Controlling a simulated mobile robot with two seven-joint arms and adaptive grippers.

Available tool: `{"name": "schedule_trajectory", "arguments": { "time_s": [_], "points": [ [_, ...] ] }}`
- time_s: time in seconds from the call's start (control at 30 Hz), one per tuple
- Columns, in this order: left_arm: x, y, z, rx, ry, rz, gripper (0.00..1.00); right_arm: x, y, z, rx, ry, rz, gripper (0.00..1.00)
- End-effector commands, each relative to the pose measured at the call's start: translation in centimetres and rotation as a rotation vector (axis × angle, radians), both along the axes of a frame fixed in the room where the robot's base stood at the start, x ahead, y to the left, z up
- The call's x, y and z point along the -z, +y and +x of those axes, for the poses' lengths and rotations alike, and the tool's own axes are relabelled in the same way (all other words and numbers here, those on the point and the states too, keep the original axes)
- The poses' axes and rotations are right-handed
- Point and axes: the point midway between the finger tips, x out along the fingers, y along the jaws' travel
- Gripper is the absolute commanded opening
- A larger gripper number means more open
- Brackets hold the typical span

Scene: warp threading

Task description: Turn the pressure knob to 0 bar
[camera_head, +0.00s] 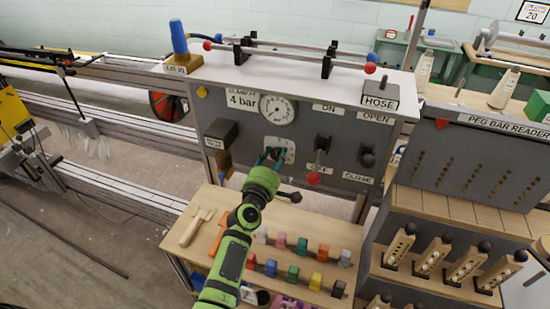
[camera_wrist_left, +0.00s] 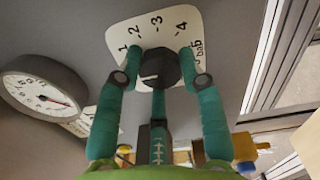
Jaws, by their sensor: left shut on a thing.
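The black pressure knob (camera_wrist_left: 160,68) sits on a white dial plate (camera_wrist_left: 185,28) marked with numbers and "bar" in the left wrist view. A white mark on the knob faces left, toward the low-number side; its exact reading is unclear. My left gripper (camera_wrist_left: 161,77) has a teal finger on each side of the knob and is shut on it. In the head view, my left gripper (camera_head: 269,155) reaches the grey panel and hides most of the knob. The white dial plate (camera_head: 290,150) shows beside it. My right gripper is in neither view.
A round pressure gauge (camera_head: 277,108) and a "CLAMP AT 4 bar" label (camera_head: 243,99) are above the knob. The red-tipped ON/OFF lever (camera_head: 314,177) and the OPEN/CLOSE hose lever (camera_head: 367,158) are to the right. A wooden shelf (camera_head: 205,235) with coloured blocks is below.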

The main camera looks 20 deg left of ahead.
Motion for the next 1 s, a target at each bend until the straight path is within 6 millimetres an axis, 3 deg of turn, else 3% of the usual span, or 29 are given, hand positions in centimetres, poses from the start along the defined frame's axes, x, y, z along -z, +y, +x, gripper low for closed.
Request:
{"name": "schedule_trajectory", "arguments": {
  "time_s": [0.2, 0.23, 0.3, 0.73, 1.0],
  "points": [
    [0.0, -0.2, 0.0, 0.005, 0.002, 0.000, 0.06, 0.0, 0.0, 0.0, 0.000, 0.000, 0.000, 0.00],
    [0.0, -0.2, 0.0, 0.005, 0.002, 0.000, 0.43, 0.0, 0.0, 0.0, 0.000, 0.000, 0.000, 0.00],
    [0.0, -0.2, 0.0, 0.005, 0.002, 0.000, 0.63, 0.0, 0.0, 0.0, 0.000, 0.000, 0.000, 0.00],
    [0.0, -0.1, -0.7, 0.002, 0.001, 0.000, 0.63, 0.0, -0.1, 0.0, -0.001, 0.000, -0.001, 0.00],
    [0.2, 0.1, -5.6, 0.001, 0.003, 0.001, 0.63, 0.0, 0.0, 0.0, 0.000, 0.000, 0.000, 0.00]
  ]
}}
